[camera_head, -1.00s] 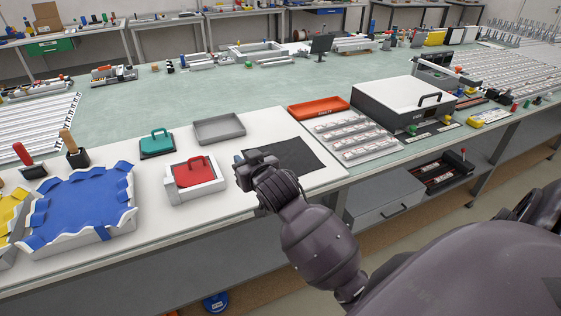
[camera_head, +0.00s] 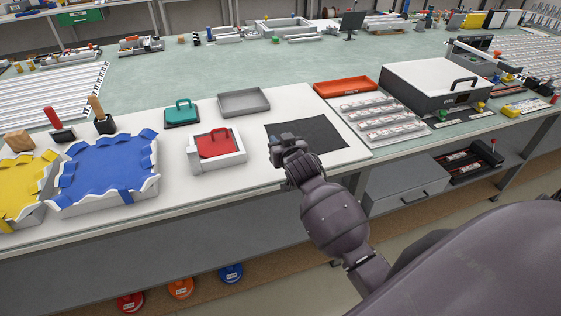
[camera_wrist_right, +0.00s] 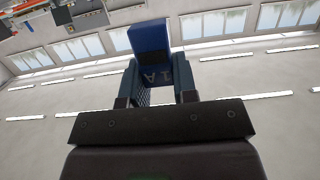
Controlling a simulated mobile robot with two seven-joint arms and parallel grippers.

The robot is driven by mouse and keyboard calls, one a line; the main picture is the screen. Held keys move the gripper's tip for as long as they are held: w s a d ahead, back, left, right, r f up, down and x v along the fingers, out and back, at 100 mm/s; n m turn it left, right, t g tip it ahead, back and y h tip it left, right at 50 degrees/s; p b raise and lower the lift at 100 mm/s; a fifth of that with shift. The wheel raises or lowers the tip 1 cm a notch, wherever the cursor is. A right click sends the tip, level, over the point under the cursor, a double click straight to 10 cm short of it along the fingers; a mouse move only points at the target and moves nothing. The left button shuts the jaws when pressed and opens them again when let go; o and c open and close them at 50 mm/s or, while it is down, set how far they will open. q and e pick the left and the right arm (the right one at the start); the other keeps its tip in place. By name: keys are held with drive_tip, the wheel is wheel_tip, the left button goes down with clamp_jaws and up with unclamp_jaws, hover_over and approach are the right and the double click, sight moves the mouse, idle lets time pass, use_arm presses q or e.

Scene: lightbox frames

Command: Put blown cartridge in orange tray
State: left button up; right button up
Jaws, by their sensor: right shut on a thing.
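My right gripper (camera_head: 280,146) is in front of the left part of the black mat (camera_head: 318,132) in the head view. It is shut on a blue cartridge (camera_wrist_right: 149,39). In the right wrist view the cartridge stands up between the fingers of the right gripper (camera_wrist_right: 156,86), with pale marking like "1 A" on its near face. I cannot tell from this whether it is blown. The orange tray (camera_head: 345,86) lies behind the mat, to the upper right of the gripper, and looks empty. My left gripper is not in view.
A grey tray (camera_head: 244,102), a teal-lidded item (camera_head: 182,112) and a red-lidded white box (camera_head: 217,149) stand left.

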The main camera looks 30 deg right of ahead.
drive_tip(key=shift+f+b, duration=0.4)
drive_tip(key=shift+f, duration=3.2)
drive_tip(key=shift+f, duration=0.2)
drive_tip(key=o, duration=0.9)
drive_tip(key=shift+r, duration=0.1)
